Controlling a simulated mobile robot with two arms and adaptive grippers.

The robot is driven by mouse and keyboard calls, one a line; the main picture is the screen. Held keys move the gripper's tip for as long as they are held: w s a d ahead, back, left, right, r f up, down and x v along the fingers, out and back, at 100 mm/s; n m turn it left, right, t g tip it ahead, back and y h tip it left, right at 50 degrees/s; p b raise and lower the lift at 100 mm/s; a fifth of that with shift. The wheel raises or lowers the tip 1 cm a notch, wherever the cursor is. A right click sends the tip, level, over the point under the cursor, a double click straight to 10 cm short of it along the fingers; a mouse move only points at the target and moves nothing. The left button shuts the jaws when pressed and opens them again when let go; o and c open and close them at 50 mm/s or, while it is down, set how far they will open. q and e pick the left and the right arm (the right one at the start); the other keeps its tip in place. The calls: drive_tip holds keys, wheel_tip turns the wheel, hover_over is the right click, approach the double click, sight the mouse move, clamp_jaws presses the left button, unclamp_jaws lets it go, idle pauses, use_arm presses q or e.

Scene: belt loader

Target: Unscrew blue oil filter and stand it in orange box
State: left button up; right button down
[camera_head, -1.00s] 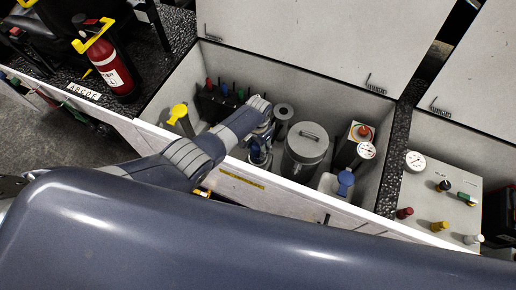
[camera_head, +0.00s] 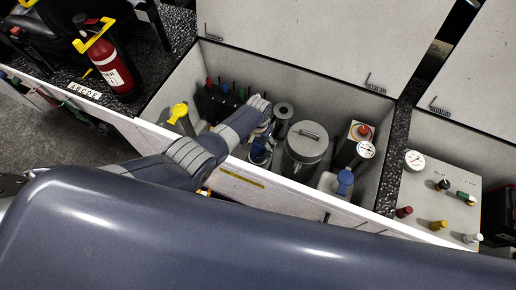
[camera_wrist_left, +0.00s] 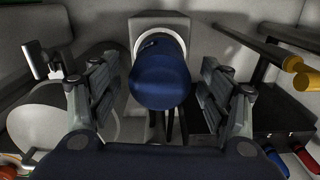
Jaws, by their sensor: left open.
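The blue oil filter (camera_wrist_left: 160,75) shows in the left wrist view, its rounded end toward the camera and its far end at a pale round mount. In the head view only part of the filter (camera_head: 259,152) shows below my left gripper (camera_head: 262,138), inside the open grey compartment. In the left wrist view my left gripper (camera_wrist_left: 156,92) is open, with one finger on each side of the filter and visible gaps between. My right gripper is not in view. I see no orange box in these frames.
The compartment (camera_head: 375,110) also holds a grey lidded canister (camera_head: 306,145), a blue-capped container (camera_head: 345,180), a gauge (camera_head: 366,150) and a yellow-topped part (camera_head: 179,113). A red extinguisher (camera_head: 112,70) stands at left. A knob panel (camera_head: 450,205) is at right.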

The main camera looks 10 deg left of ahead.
use_arm(q)
drive_tip(key=m, duration=0.3)
drive_tip(key=shift+m, duration=0.4)
drive_tip(key=m, duration=0.7)
drive_tip(key=shift+m, duration=0.4)
drive_tip(key=m+b, duration=0.1)
drive_tip(key=m, duration=0.4)
drive_tip(key=m+b, duration=0.1)
drive_tip(key=m, duration=0.5)
drive_tip(key=m+b, duration=0.1)
drive_tip(key=m, duration=0.2)
drive_tip(key=shift+f+m, duration=0.1)
drive_tip(key=shift+m, duration=0.3)
drive_tip(key=m+b, duration=0.1)
drive_tip(key=m, duration=0.5)
drive_tip(key=shift+w+b, duration=0.1)
drive_tip(key=shift+b, duration=0.25)
drive_tip(key=shift+m, duration=1)
